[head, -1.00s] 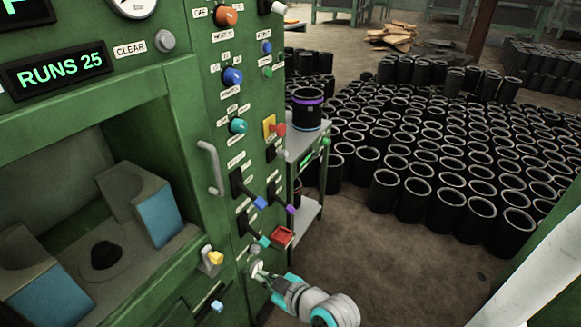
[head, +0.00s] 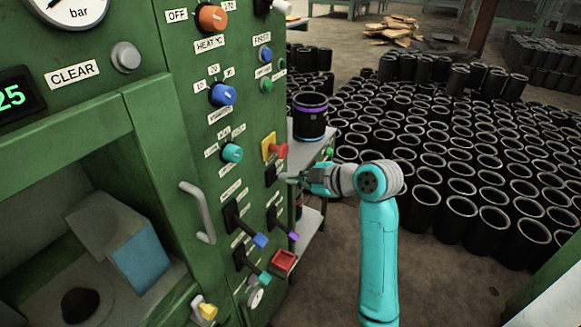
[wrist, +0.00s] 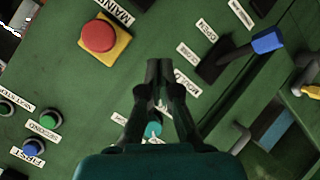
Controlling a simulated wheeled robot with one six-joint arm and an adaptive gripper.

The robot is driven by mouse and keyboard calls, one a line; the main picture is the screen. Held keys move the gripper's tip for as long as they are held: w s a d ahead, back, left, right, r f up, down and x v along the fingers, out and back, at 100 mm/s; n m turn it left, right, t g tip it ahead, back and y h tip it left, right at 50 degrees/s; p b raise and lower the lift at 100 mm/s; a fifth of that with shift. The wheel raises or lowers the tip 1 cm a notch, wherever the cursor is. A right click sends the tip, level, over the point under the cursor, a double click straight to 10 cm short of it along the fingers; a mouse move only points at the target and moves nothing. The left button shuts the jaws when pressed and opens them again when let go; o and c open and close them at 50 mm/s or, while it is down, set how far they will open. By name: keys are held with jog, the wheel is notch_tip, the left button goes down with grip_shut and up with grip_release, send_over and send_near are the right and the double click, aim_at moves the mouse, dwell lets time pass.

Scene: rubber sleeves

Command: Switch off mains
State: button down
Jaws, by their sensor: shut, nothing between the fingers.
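A red mushroom button (head: 279,151) on a yellow plate stands on the narrow side of the green cabinet. In the wrist view the button (wrist: 99,36) has a partly cut-off label (wrist: 115,10) reading "MAIN" beside it.
Levers with blue (head: 260,240), purple (head: 293,236) and teal (head: 264,278) ends stick out below. A grey handle (head: 197,212) projects from the cabinet front. A shelf (head: 310,220) stands behind, with a black sleeve (head: 310,117) on top. Many sleeves cover the floor at right.

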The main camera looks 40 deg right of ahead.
aim_at(285, 176)
jog(key=shift+w+d+r+n, duration=0.15)
jog(key=shift+d+r, duration=0.2)
jog(key=shift+d, duration=0.15)
jog(key=shift+w+d+r+n, duration=0.1)
jog(key=shift+d+r+n, duration=0.05)
jog(key=shift+d+r, duration=0.25)
jog(key=shift+f, duration=0.1)
jog(key=x, duration=0.3)
jog(key=d+f+x, duration=0.1)
jog(key=x, duration=0.3)
jog(key=d+x, duration=0.1)
jog(key=x, duration=0.2)
jog(key=shift+f, duration=0.3)
jog(key=shift+d+f, duration=0.5)
jog(key=shift+s+f+t, duration=0.1)
jog(key=shift+f+t, duration=0.1)
jog(key=shift+t, duration=0.2)
